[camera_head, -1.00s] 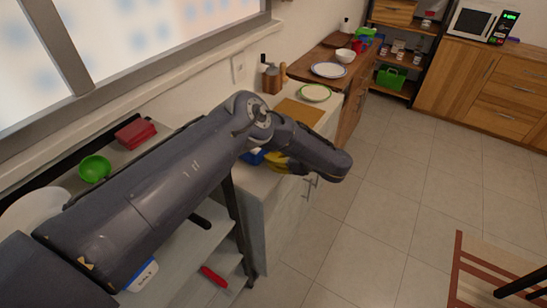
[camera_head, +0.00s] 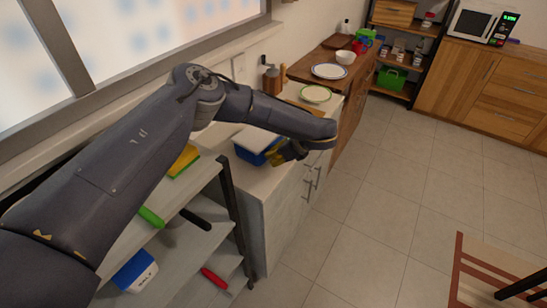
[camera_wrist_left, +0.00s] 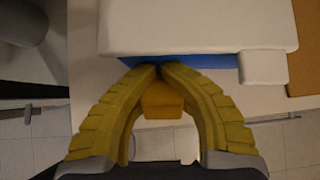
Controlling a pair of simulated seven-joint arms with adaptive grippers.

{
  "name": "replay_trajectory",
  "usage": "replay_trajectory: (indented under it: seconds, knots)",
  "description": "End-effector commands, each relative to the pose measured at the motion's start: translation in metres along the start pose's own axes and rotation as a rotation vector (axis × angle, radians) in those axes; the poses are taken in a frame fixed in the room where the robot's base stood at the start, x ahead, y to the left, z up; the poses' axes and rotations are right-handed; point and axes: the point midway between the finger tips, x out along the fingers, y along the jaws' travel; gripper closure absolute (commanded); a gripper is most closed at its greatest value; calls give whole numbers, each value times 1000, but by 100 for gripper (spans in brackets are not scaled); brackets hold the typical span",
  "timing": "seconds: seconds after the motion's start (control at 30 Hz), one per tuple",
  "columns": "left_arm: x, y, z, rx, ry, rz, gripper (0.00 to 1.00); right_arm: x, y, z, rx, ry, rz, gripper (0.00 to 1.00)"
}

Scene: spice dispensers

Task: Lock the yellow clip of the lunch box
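The lunch box has a blue body (camera_head: 255,145) and a white lid (camera_head: 250,136); it stands on the white counter. In the left wrist view its white lid (camera_wrist_left: 195,25) spans the top, with a strip of blue wall (camera_wrist_left: 200,61) below. My left gripper (camera_wrist_left: 160,68) has yellow fingers whose tips meet at the blue wall; I cannot tell whether they touch it. The yellow clip (camera_wrist_left: 162,100) shows in the gap between the curved fingers, below the tips, and sticks out from the box. In the head view the left gripper (camera_head: 277,154) is at the box's front side. My right gripper is not in view.
A white tab (camera_wrist_left: 262,67) juts from the box at the right. A cutting board (camera_wrist_left: 305,45) lies beside it. Plates (camera_head: 316,94), a grinder (camera_head: 271,79) and a bowl (camera_head: 345,56) stand farther back. An open shelf (camera_head: 190,245) stands in front.

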Motion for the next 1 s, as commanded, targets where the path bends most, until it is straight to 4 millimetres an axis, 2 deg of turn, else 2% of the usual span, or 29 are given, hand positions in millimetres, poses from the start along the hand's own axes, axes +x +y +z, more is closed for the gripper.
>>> replay_trajectory:
  seconds: [0.47,0.9,1.0]
  knots:
    - [0,1,2,-2,55,2,100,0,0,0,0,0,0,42]
    - [0,0,2,-2,54,1,48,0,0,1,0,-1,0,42]
    - [0,0,2,-2,54,1,42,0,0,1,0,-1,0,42]
